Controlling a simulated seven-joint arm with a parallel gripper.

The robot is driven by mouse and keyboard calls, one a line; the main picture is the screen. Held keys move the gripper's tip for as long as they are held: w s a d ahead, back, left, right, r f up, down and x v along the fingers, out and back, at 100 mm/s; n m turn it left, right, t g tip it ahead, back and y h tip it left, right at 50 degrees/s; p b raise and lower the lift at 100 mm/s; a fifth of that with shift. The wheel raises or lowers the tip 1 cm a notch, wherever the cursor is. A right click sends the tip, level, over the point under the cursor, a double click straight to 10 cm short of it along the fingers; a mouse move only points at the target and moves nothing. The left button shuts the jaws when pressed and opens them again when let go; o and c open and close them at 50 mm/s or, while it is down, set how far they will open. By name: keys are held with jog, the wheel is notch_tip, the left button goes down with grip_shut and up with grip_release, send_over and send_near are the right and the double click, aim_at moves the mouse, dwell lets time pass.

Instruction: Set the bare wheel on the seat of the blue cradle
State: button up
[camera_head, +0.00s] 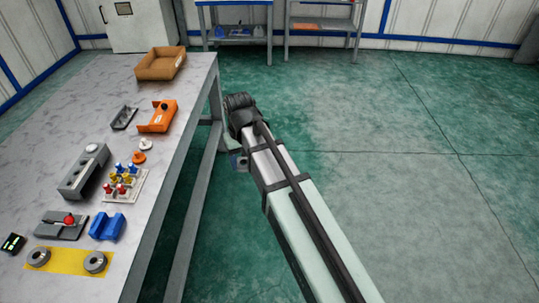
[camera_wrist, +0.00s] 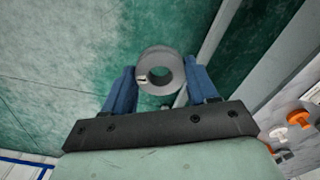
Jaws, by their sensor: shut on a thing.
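My gripper (camera_wrist: 161,72) is shut on a grey ring-shaped wheel (camera_wrist: 179,66), held between its two blue fingers in the wrist view. The wheel's open hole faces the camera. In the head view the hand is mostly hidden behind my arm, off the table's right side, and the held wheel cannot be made out. The blue cradle (camera_head: 107,226) sits on the table near its right edge, with nothing seen on its seat. Two other grey wheels (camera_head: 95,262) (camera_head: 38,257) lie on a yellow mat (camera_head: 66,262) in front of it.
On the table (camera_head: 100,92) stand a grey block (camera_head: 83,174), a white rack (camera_head: 125,188) of coloured pegs, a grey fixture with a red knob (camera_head: 69,219), an orange holder (camera_head: 158,116) and a brown tray (camera_head: 161,64). The floor (camera_head: 400,130) right of the table is clear.

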jog(key=s+a+r+n, duration=0.1)
jog(key=s+a, duration=0.6)
jog(key=a, duration=0.6)
jog(key=s+a+r+n, duration=0.1)
jog(key=s+a+r, duration=0.1)
jog(key=s+a, duration=0.5)
jog(key=s+a+r+n, duration=0.1)
jog(key=s+a, duration=0.6)
jog(key=a, duration=1.2)
jog(key=shift+r+n, duration=0.2)
jog(key=shift+n, duration=0.2)
jog(key=shift+f, duration=0.1)
jog(key=shift+f, duration=3.35)
jog(key=shift+d+f, duration=0.1)
jog(key=shift+f, duration=0.3)
